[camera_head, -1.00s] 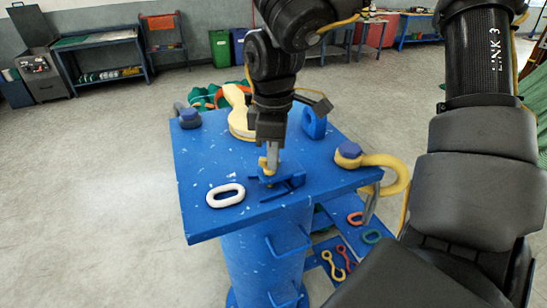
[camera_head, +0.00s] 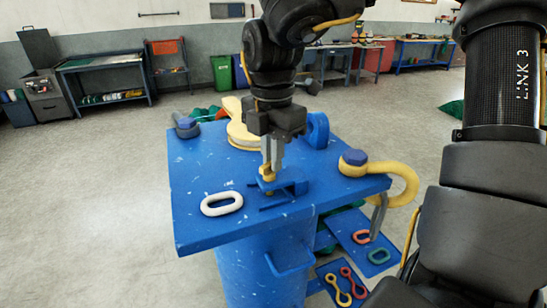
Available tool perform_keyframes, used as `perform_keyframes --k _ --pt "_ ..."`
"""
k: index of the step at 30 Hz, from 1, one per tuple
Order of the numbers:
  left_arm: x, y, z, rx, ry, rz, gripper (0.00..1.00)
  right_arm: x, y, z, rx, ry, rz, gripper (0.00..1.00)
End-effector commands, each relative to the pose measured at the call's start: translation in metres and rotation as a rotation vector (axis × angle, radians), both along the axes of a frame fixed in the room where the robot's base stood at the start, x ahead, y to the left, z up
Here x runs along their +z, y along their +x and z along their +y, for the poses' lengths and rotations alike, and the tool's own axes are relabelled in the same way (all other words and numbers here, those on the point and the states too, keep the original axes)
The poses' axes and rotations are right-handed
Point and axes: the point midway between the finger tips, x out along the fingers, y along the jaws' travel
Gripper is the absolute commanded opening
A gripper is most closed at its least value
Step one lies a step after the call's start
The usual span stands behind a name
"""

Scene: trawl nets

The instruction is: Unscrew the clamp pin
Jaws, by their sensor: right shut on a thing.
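The blue clamp (camera_head: 292,186) sits on the blue work table near its front edge, right of the white oval ring. The yellow clamp pin (camera_head: 267,176) stands upright in it, its top partly hidden between the fingers. My right gripper (camera_head: 271,163) comes down from above, fingers pointing down, and is shut on the clamp pin. I cannot tell how far the pin is threaded in. My left gripper is out of view.
Coloured links lie on a lower shelf (camera_head: 345,235).

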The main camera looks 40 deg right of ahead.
Motion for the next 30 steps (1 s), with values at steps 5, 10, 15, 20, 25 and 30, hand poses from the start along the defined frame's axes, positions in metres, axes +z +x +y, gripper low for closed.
perform_keyframes --k 5,10,15,20,25,30 --pt "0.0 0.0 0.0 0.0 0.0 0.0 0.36 -0.001 0.0 0.0 0.167 0.0 0.005 0.0" --pt "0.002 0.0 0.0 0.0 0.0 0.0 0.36 -0.001 0.001 0.001 0.328 0.0 0.006 0.0" --pt "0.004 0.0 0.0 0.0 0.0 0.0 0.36 -0.001 0.002 0.001 0.49 0.0 0.007 0.0" --pt "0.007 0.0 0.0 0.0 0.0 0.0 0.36 -0.002 0.003 0.002 0.643 0.001 0.007 0.0" --pt "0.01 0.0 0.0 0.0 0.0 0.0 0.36 -0.002 0.004 0.003 0.805 0.001 0.007 0.0" --pt "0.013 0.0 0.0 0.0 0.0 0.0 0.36 -0.002 0.005 0.004 0.966 0.002 0.008 0.0"
